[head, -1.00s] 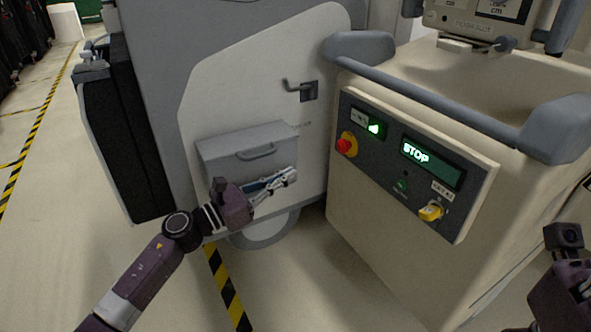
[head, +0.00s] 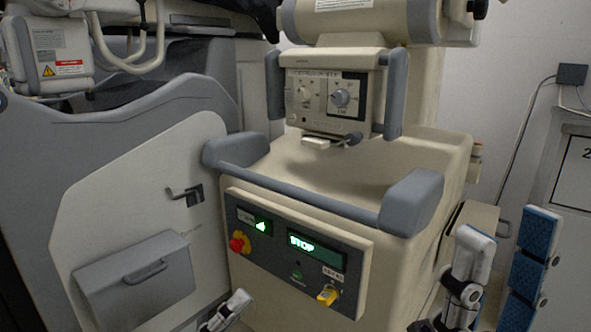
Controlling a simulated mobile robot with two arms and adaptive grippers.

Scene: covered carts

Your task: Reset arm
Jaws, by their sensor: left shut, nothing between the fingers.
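My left gripper (head: 229,311) shows only by its fingers at the bottom edge, in front of the cart's lower left corner. It is shut and empty, and its arm is out of the picture. My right gripper (head: 500,268) is at the lower right, fingers pointing up and spread wide apart, with a blue pad on the right finger. Nothing is between them. The beige cart (head: 299,178) carries a dark control panel (head: 284,266) with a lit STOP display, a red button (head: 239,242) and a yellow switch (head: 327,295).
A grey handle bar (head: 300,194) runs along the cart's front top edge. A knobbed control box (head: 325,97) hangs above. To the left stands a grey machine (head: 90,150) with a small hook handle (head: 186,193) and a grey box (head: 138,282). A white wall is at right.

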